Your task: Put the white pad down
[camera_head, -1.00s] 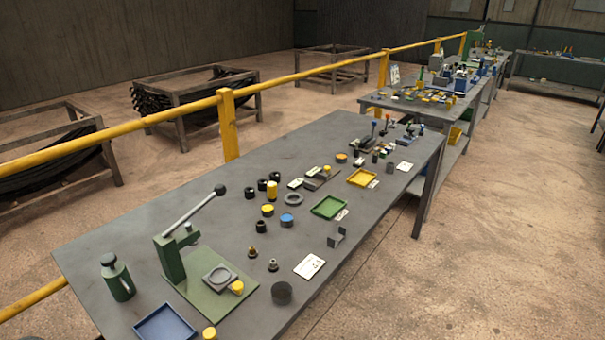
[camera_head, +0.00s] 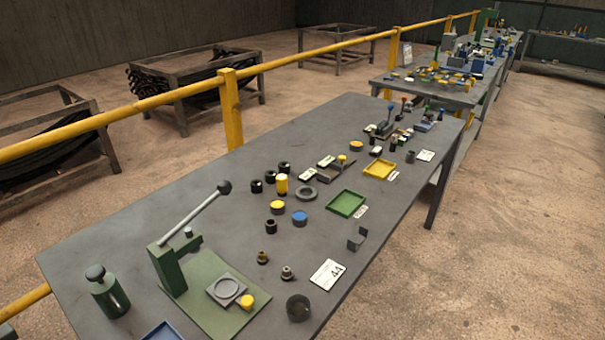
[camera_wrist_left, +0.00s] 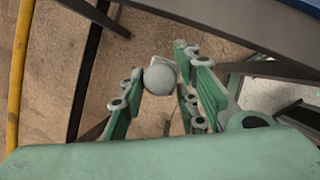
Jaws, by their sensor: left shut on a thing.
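My left gripper (camera_wrist_left: 158,92) shows in the left wrist view with its green fingers on both sides of a rounded, pale grey-white piece, the white pad (camera_wrist_left: 160,77). It is shut on the pad, held near the fingertips. Behind the pad I see brown floor and dark table-frame bars, so no surface shows directly under it. Part of the pad is hidden by the fingers. I cannot make out the pad in the head view. My right gripper is in neither view.
A yellow rail (camera_head: 170,95) runs behind. The bench's back-left part is bare.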

